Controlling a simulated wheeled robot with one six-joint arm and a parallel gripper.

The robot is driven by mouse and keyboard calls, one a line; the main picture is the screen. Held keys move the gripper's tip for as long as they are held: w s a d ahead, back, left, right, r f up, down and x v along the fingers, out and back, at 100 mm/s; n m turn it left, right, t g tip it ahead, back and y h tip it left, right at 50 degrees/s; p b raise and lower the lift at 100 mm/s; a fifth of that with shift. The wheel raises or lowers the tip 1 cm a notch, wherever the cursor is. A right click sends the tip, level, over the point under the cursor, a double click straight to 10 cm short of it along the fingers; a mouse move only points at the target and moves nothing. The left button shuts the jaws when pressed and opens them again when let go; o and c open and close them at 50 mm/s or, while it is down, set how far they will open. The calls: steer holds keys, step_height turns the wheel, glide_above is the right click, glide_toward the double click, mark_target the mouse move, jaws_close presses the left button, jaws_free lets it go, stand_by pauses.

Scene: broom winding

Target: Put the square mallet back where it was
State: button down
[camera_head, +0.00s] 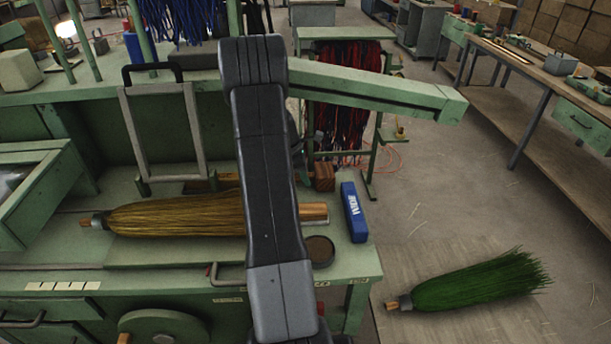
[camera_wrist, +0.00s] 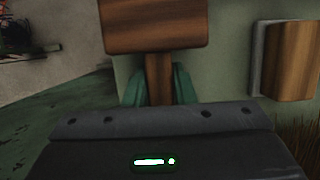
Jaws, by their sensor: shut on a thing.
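The square mallet shows in the wrist view, with its brown wooden block head (camera_wrist: 153,27) above its short handle (camera_wrist: 158,78). My gripper (camera_wrist: 158,88) is shut on the handle, with a green finger on each side. In the head view my dark arm crosses the middle and hides most of the gripper. A brown wooden block (camera_head: 324,177) shows just right of the arm near the bench's right end, and it looks like the mallet head. I cannot tell whether it touches the bench.
A yellow broom (camera_head: 180,215) lies on the green bench (camera_head: 130,282). A blue box (camera_head: 354,212) and a dark round dish (camera_head: 319,250) are at the right end. A metal frame (camera_head: 162,130) stands behind. A green broom (camera_head: 470,282) lies on the floor. A wooden piece (camera_wrist: 292,60) is right in the wrist view.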

steer(key=shift+f, duration=0.3)
steer(key=c, duration=1.2)
jaws_free()
steer(key=b+v, duration=0.1)
steer(key=v, duration=1.1)
steer(key=shift+r, duration=0.15)
